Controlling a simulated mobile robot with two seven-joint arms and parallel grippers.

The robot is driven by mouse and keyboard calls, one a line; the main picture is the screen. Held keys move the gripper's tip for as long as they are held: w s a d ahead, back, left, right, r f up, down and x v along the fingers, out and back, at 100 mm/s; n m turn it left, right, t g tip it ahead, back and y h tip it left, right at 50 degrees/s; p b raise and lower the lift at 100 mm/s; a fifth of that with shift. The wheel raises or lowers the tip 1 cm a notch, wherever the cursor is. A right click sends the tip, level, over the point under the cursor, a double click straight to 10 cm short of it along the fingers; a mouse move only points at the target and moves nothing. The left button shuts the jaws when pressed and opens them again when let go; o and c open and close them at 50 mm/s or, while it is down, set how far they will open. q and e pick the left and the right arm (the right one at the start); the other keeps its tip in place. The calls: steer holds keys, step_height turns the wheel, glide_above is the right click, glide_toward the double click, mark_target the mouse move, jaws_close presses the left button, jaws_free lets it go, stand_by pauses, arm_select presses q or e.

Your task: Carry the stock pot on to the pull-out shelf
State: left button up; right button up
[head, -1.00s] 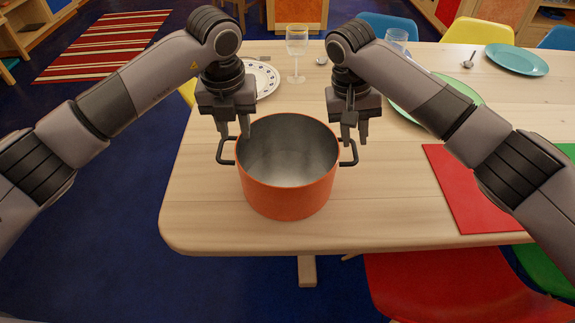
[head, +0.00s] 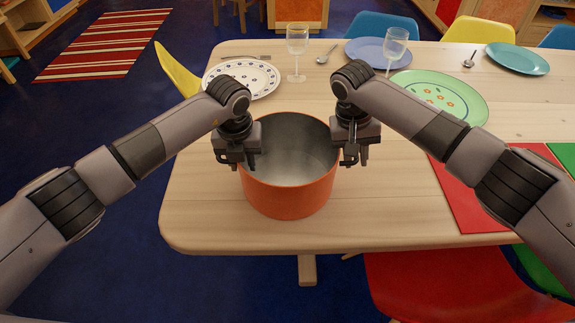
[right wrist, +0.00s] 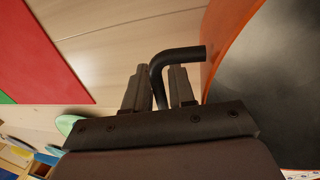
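The orange stock pot (head: 290,192) stands upright and empty on the wooden table near its front edge. My left gripper (head: 237,160) is lowered at the pot's left side with its fingers apart; it hides the left handle. My right gripper (head: 356,157) is at the right side. In the right wrist view, the black right handle (right wrist: 178,56) passes between the spread fingers of my right gripper (right wrist: 160,88), with the pot's orange rim (right wrist: 226,42) to the right. The grip does not look closed. I cannot make out the pull-out shelf in these views.
The table (head: 210,215) is clear in front of the pot. Behind it are a patterned plate (head: 241,80), a wine glass (head: 297,45) and a green plate (head: 440,95). A red mat (head: 465,200) lies to the right, and a red chair (head: 440,285) stands at the front.

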arm_select(q)
steer(key=c, duration=0.4)
arm_select(e)
steer(key=c, duration=0.4)
arm_select(q)
jaws_close()
arm_select(e)
jaws_close()
steer(key=shift+a+r, duration=0.1)
arm_select(q)
steer(key=shift+w+r, duration=0.1)
steer(key=shift+r, duration=0.05)
arm_select(e)
steer(key=shift+w+r, duration=0.1)
steer(key=shift+r, duration=0.05)
